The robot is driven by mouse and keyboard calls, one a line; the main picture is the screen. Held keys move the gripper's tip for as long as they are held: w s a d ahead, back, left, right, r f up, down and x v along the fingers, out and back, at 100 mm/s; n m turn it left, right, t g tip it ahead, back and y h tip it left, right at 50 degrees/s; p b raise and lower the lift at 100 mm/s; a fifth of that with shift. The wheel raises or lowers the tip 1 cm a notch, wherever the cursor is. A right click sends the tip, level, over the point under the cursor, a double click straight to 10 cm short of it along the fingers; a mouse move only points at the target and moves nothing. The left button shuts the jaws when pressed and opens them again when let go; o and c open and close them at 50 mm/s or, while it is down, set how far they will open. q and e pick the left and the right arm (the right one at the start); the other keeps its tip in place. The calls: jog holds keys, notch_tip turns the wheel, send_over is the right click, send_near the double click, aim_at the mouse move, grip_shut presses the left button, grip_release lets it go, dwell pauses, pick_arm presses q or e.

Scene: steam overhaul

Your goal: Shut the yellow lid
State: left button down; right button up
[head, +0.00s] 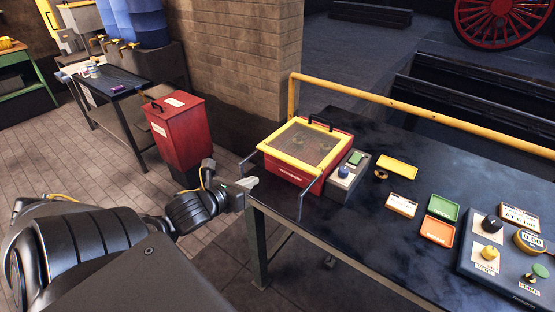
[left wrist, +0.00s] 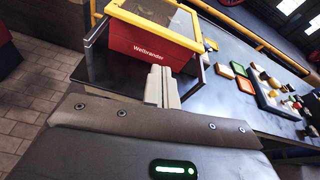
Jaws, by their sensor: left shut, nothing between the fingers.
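The yellow lid (head: 304,145) is a yellow frame around a dark see-through pane. It lies across the top of the red box (head: 290,172) at the table's left end, with no clear gap seen between them. In the left wrist view the lid (left wrist: 158,28) and the red box (left wrist: 148,44), lettered in white, are just beyond my fingers. My left gripper (head: 247,183) is shut and empty, at the table's left corner, in front of the box and lower than the lid. It also shows in the left wrist view (left wrist: 159,72). My right gripper is not in view.
Grey metal bars (head: 312,187) stand beside the box. Coloured trays (head: 443,208) and a gauge panel (head: 478,262) lie farther right. A yellow rail (head: 420,118) runs behind. A red bin (head: 178,130) stands left.

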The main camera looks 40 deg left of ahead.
pick_arm(q)
jog(key=m, duration=0.2)
jog(key=b, duration=0.3)
send_near(284, 160)
jog(key=p+x, duration=0.4)
jog(key=x, duration=0.1)
jog(key=shift+f, duration=0.1)
jog(key=shift+w+f+p, duration=0.2)
jog(key=shift+w+p, duration=0.15)
jog(key=shift+w, duration=0.35)
